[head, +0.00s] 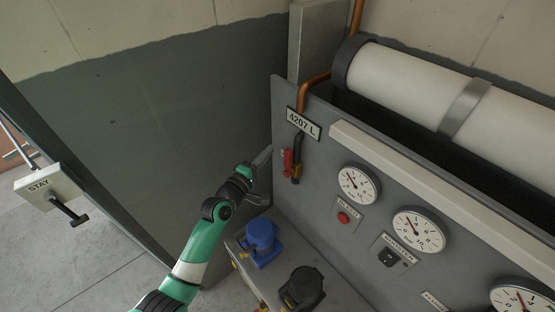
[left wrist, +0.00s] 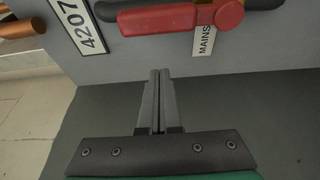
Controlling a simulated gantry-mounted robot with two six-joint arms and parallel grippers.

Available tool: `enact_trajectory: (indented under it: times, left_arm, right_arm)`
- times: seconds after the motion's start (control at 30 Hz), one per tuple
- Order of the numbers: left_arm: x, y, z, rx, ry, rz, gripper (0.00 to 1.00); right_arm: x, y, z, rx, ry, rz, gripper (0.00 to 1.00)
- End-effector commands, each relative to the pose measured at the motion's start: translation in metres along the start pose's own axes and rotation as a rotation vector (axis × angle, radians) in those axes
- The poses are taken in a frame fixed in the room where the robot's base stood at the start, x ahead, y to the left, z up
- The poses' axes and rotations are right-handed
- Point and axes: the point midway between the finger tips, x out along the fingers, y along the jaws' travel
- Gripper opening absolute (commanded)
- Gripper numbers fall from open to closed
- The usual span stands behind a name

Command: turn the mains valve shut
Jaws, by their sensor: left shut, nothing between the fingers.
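The mains valve (head: 287,161) has a red lever and sits on the grey panel at the lower end of a dark-sleeved copper pipe. The lever hangs about in line with the pipe. In the left wrist view the red lever (left wrist: 180,17) crosses the top edge, beside a MAINS label (left wrist: 204,38). My left gripper (head: 266,153) is just left of the valve, pointing up toward it. In the left wrist view its fingers (left wrist: 160,72) are together and empty, apart from the lever. My right gripper is not in view.
A 4207 L plate (head: 303,123) is above the valve. Gauges (head: 357,184), a red button (head: 343,217) and a switch (head: 391,257) are to the right. A STAY sign (head: 46,190) is at left.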

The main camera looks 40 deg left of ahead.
Motion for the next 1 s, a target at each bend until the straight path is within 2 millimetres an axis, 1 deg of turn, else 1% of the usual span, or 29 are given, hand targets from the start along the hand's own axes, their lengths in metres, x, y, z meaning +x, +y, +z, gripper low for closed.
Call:
enact_trajectory:
  times: [0.03,0.07,0.1,0.2,0.3,0.4,0.77,1.0]
  left_arm:
    - [0.011,-0.002,0.000,0.001,0.000,0.002,0.00]
    - [0.015,0.001,0.002,0.001,-0.001,0.001,0.00]
    - [0.009,0.006,0.013,0.000,-0.004,-0.003,0.00]
    - [0.003,0.006,0.026,0.001,-0.003,-0.004,0.00]
    - [0.001,0.004,0.035,0.000,-0.002,-0.002,0.00]
    - [-0.001,0.001,0.038,0.000,0.000,0.000,0.00]
    - [-0.002,0.000,0.037,0.002,0.001,0.001,0.00]
    - [-0.008,0.000,0.026,0.041,0.023,0.014,0.00]
  right_arm:
    - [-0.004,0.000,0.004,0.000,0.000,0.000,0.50]
    - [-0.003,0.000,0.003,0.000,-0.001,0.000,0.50]
    - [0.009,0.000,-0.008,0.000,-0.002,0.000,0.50]
    - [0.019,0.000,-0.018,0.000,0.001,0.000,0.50]
    - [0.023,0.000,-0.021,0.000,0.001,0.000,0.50]
    - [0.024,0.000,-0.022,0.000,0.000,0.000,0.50]
    - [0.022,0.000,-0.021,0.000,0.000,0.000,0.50]
    - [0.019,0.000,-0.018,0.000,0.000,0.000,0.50]
